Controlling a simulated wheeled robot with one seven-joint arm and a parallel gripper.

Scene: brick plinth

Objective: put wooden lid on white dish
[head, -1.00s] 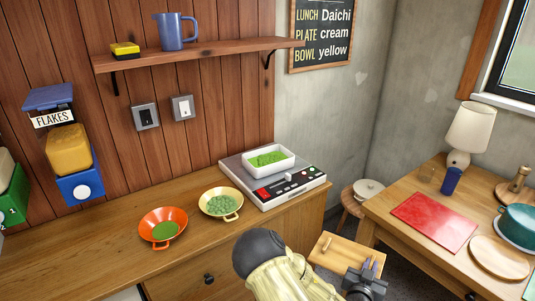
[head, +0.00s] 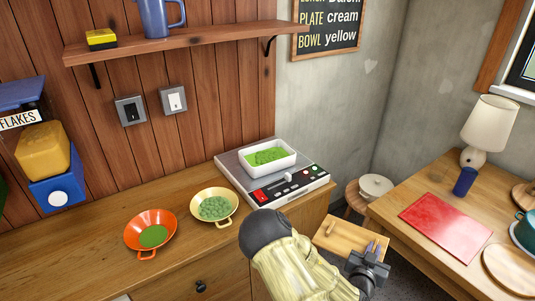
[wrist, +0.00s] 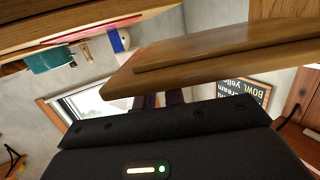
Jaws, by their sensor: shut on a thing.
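The wooden lid (head: 342,240) is a flat rectangular board with a small handle. My gripper (head: 371,255) is shut on it at its right edge, in front of the counter. In the wrist view the lid (wrist: 220,58) fills the upper right, seen edge-on, with my gripper (wrist: 172,97) partly hidden behind the dark housing. The white dish (head: 268,157) is rectangular, holds green contents and stands uncovered on the scale at the back of the counter. The lid is apart from the dish, to its lower right.
The scale (head: 309,191) has buttons on its front. An orange pan (head: 165,218) and a cream pan (head: 230,196) stand left of it. A red board (head: 447,226) and a lamp (head: 490,125) are on the right table. A shelf (head: 190,43) hangs above the counter.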

